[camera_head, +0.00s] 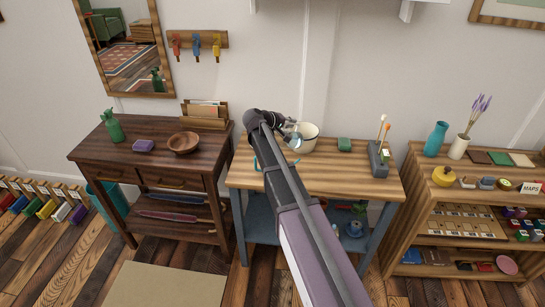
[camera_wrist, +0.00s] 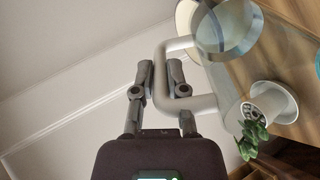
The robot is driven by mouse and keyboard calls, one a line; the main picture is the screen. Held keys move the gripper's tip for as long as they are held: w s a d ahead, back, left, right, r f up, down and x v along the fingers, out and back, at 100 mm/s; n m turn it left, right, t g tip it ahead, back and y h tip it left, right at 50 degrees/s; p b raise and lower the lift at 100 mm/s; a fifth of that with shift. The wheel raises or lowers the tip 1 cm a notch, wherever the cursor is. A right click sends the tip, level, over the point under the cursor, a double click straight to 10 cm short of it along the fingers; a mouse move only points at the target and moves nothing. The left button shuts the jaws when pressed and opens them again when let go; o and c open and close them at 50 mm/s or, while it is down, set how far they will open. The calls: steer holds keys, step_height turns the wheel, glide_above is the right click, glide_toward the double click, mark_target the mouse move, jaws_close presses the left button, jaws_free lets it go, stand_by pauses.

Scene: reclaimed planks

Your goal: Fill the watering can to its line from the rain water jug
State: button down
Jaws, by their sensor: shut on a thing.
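My gripper (camera_wrist: 160,80) is shut on the pale, squared handle of a clear, bluish jug (camera_wrist: 232,28). Its fingers lie on either side of the handle. In the head view my gripper (camera_head: 288,138) is above the back of the light wooden table, and the jug (camera_head: 295,141) shows only as a small pale-blue patch in front of a white pot with a dark rim (camera_head: 309,136). I cannot tell whether the jug touches the pot or how much water it holds. A thin teal curve (camera_head: 256,164) shows left of my arm; my arm hides what it belongs to. I cannot clearly identify the watering can.
The light wooden table (camera_head: 340,178) also bears a green box (camera_head: 344,144) and a grey holder (camera_head: 379,160) with brushes. A dark side table (camera_head: 105,147) stands left, a shelf unit (camera_head: 412,185) right. The table's front right is clear. Lower-shelf things include a bluish pot (camera_head: 354,229).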

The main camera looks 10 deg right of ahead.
stand_by(0.3)
steer(key=shift+d+r+p, duration=0.1)
steer(key=shift+r+p, duration=0.1)
steer(key=shift+p, duration=0.1)
steer(key=shift+w+d+y+p, duration=0.15)
steer(key=shift+w+y+p, duration=0.05)
steer(key=shift+y+p, duration=0.1)
steer(key=shift+w+d+f+g+y, duration=0.15)
steer(key=shift+d+f+g+y, duration=0.25)
steer(key=shift+f+y, duration=0.15)
steer(key=shift+w+d+g+y+p, duration=0.25)
steer(key=shift+y+p, duration=0.2)
steer(key=shift+p, duration=0.6)
steer(key=shift+s+f, duration=0.15)
steer(key=shift+f, duration=0.15)
steer(key=shift+d+r+g+y+p, duration=0.15)
steer(key=shift+g+y+p, duration=0.1)
steer(key=shift+y+p, duration=0.2)
